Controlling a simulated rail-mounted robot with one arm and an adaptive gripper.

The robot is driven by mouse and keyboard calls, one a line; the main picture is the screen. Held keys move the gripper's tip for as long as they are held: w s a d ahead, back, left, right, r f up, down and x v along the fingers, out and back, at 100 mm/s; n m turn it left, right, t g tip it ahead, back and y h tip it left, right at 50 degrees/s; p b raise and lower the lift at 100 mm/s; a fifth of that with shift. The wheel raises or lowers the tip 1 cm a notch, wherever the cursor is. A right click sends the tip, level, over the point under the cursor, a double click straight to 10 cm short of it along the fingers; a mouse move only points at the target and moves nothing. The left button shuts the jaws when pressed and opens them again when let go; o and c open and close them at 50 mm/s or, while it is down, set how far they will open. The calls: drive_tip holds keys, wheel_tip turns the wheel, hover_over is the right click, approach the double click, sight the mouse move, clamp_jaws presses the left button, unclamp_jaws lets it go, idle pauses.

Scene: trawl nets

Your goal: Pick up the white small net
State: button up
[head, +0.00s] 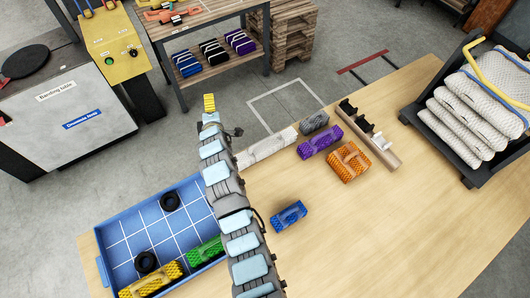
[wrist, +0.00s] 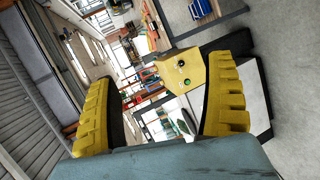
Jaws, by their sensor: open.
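A long white bundle (head: 268,148), which looks like the white small net, lies on the wooden table (head: 330,235) just right of my arm, near the table's far edge. Its left end is close to or behind the arm. My gripper (head: 209,103) is raised beyond the table's far edge in the head view, up and left of the white bundle and apart from it. In the wrist view my gripper (wrist: 142,25) has its two yellow fingers wide apart with nothing between them.
Grey (head: 315,122), purple (head: 320,142), orange (head: 349,161) and blue (head: 289,215) nets lie nearby. A brown rail with black hooks (head: 370,138) stands right. A blue tray (head: 118,228) holds green and yellow nets and black rings. A cart (head: 467,182) carries folded white nets.

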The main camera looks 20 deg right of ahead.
drive_tip(key=d+f+n+g+h+b, duration=0.1)
drive_tip(key=d+f+g+b, duration=0.1)
drive_tip(key=d+f+g, duration=0.1)
drive_tip(key=n+g+h+b, duration=0.1)
drive_tip(key=n+g+b, duration=0.2)
drive_tip(key=g+b, duration=0.5)
approach(260, 143)
drive_tip(key=d+f, duration=0.1)
drive_tip(key=f, duration=0.2)
drive_tip(key=w+d+f+g+p, duration=0.1)
drive_tip(key=f, duration=0.2)
drive_tip(key=w+d+f+g, duration=0.1)
drive_tip(key=d+f, duration=0.1)
drive_tip(key=f, duration=0.1)
drive_tip(key=shift+w+f+p, duration=0.2)
drive_tip(key=shift+f+p, duration=0.1)
drive_tip(key=shift+b+x, duration=0.3)
drive_tip(key=shift+x, duration=0.75)
drive_tip(key=shift+b+x, duration=0.85)
drive_tip(key=shift+x, duration=0.7)
drive_tip(key=shift+w, duration=0.1)
drive_tip(key=c, duration=1.3)
drive_tip(key=shift+c, duration=0.2)
